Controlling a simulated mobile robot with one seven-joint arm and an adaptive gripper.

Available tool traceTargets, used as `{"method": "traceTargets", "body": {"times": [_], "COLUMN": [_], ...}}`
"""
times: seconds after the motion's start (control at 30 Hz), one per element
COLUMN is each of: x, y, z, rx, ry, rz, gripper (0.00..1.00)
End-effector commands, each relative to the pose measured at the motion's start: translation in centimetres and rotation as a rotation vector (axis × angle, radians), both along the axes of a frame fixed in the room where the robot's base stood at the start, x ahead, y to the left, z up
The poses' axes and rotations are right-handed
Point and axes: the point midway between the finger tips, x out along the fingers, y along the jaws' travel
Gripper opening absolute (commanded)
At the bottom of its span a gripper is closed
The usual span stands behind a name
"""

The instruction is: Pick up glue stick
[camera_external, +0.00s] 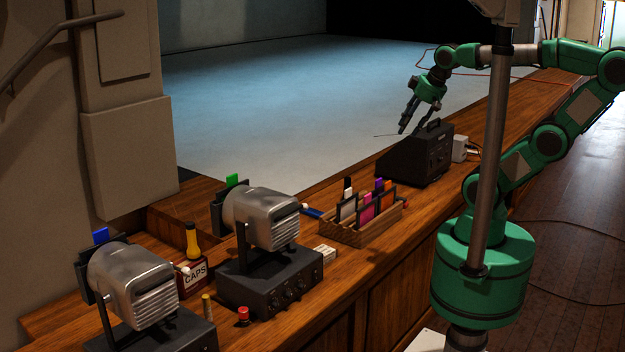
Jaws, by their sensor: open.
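I cannot tell for sure which thing is the glue stick. Small stick-like candidates on the wooden desk (345,257) are a short tan cylinder (207,307) and a red-topped piece (243,315) at the front left, and a small white and blue stick (312,212) left of the wooden rack. My gripper (402,129) is open and points down over the left part of the black box at the back right. It is far from these candidates, and nothing shows between its fingers.
Two grey lamps on black bases (265,220) (140,285) stand at the left. A yellow bottle (192,240) stands by the red CAPS box (193,278). The wooden rack (352,237) holds several coloured cards. The black box (425,158) stands behind it.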

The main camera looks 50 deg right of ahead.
Motion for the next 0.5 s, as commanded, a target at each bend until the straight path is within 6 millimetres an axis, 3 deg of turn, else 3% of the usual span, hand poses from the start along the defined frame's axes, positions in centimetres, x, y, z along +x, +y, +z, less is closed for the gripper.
{"method": "traceTargets", "body": {"times": [0.2, 0.5], "x": [0.2, 4.6], "y": [0.1, 2.5], "z": [4.5, 8.2], "rx": [0.001, 0.035], "ry": [-0.001, 0.043], "rz": [0.0, 0.002], "gripper": [0.41, 0.41]}}
